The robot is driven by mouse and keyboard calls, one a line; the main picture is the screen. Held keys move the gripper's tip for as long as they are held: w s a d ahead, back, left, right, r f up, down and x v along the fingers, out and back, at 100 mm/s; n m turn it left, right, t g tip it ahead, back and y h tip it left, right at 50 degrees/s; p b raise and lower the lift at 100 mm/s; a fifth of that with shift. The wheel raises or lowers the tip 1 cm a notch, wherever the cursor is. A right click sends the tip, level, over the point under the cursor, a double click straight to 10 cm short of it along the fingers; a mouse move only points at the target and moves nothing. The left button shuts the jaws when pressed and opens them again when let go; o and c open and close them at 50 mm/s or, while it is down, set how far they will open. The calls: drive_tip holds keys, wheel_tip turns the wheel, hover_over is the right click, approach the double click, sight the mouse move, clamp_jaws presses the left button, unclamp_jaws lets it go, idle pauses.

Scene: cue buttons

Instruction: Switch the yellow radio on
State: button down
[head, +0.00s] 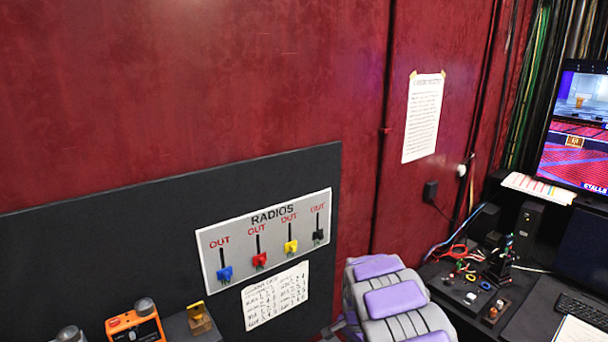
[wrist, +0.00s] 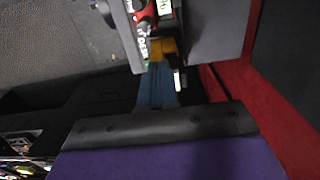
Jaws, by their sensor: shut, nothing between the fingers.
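The RADIOS panel (head: 213,262) is a pale plate on the dark board at the left. It has a row of coloured handles in black vertical slots, marked OUT above. The yellow handle (head: 291,246) is third from left, at the low end of its slot.
The blue (head: 224,273), red (head: 259,260) and black (head: 318,236) handles flank the yellow one. A handwritten sheet (head: 275,297) hangs below. An orange device (head: 135,326) stands lower left. A cluttered desk (head: 465,290) with a screen (head: 575,130) is at right.

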wheel_tip(320, 180, up, 5)
drive_tip(key=shift+f+p, duration=0.15)
drive_tip(key=shift+p, duration=0.25)
wheel_tip(320, 180, down, 6)
drive_tip(key=s+p, duration=0.1)
drive_tip(key=s, duration=0.1)
drive_tip(key=shift+s+d+p, duration=0.25)
drive_tip(key=shift+s+p, duration=0.05)
idle(0.7)
drive_tip(key=shift+w, duration=0.65)
